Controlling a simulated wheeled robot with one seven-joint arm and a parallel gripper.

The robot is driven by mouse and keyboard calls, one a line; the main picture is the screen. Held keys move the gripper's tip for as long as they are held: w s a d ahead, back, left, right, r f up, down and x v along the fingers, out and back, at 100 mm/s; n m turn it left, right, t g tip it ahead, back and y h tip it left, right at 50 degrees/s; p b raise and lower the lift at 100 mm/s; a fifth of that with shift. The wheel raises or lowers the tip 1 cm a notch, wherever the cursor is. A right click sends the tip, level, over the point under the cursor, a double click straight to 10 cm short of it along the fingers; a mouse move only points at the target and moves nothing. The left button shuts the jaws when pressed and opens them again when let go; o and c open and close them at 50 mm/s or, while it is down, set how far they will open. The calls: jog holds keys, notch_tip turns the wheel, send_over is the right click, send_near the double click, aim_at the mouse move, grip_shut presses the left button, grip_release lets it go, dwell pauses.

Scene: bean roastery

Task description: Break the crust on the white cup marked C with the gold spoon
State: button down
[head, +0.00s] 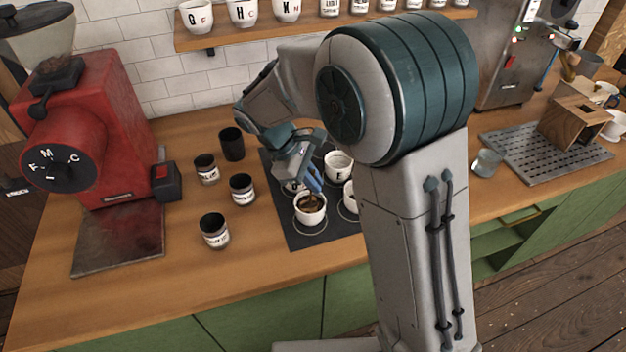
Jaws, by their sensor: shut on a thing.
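My gripper (311,182) has blue fingertips and points down over the front white cup (311,216) on the dark mat. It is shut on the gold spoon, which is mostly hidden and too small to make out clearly. The fingertips are just above this cup's rim, over its dark brown coffee. No letter can be read on this cup, so I cannot tell whether it is C. A white cup marked E (338,172) stands behind it to the right. Another white cup (350,203) is partly hidden by my arm, and one more is mostly hidden behind my gripper.
The dark mat (290,237) lies on the wooden counter (180,270). Several dark jars (214,231) stand left of it, with a black cup (232,144) behind. A red grinder (95,120) is at left. A glass (487,162) and a drip tray (530,155) are at right.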

jog(key=shift+r, duration=0.1)
jog(key=shift+s+d+r+p, duration=0.1)
jog(key=shift+s+r+p, duration=0.15)
jog(key=shift+r+p, duration=0.75)
jog(key=shift+s+d+r+p, duration=0.1)
jog(key=shift+s+r+p, duration=0.1)
jog(key=shift+r+p, duration=0.75)
jog(key=shift+r, duration=0.35)
